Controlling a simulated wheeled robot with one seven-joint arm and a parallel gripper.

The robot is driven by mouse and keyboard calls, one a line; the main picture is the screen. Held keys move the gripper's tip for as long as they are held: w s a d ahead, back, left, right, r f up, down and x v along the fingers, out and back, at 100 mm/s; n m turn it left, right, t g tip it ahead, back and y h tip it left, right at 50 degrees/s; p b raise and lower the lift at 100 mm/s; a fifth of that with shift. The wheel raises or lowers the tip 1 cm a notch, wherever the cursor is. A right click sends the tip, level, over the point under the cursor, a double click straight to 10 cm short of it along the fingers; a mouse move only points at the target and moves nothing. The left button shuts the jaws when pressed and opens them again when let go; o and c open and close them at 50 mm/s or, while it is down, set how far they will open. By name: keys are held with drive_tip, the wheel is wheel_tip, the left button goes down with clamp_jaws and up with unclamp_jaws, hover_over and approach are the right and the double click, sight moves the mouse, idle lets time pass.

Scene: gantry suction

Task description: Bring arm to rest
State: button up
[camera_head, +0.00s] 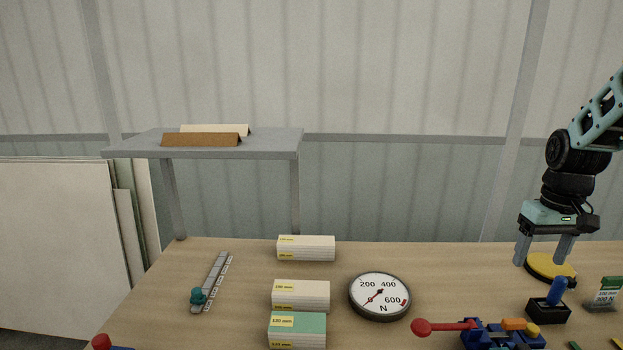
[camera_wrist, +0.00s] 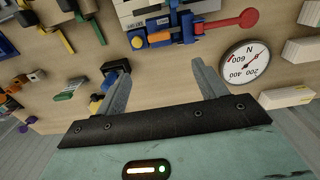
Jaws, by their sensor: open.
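My gripper (camera_head: 544,248) hangs at the right of the head view, pointing down over the back right of the wooden table (camera_head: 400,255). Its two grey fingers are spread apart. In the head view a yellow disc with a dark rim (camera_head: 552,268) lies just below and behind the fingers; I cannot tell whether they touch it. In the wrist view the gripper (camera_wrist: 158,68) is open, with nothing between the fingers but bare table beyond them.
Close to the gripper stand a blue toggle switch (camera_head: 548,303), a green-topped label card (camera_head: 606,293) and a blue clamp with a red-knobbed lever (camera_head: 480,335). A round gauge (camera_head: 380,296) and pale blocks (camera_head: 306,248) lie further left. A grey raised shelf (camera_head: 270,145) stands back left.

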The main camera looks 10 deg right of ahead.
drive_tip(key=a+r+n, duration=0.1)
drive_tip(key=a+n, duration=0.4)
drive_tip(key=a, duration=1.9)
drive_tip(key=s+a+n, duration=0.5)
drive_tip(key=s+a, duration=1)
drive_tip(key=s, duration=0.2)
drive_tip(key=shift+s+a+y, duration=0.2)
drive_tip(key=shift+a+y, duration=0.1)
drive_tip(key=shift+a, duration=0.1)
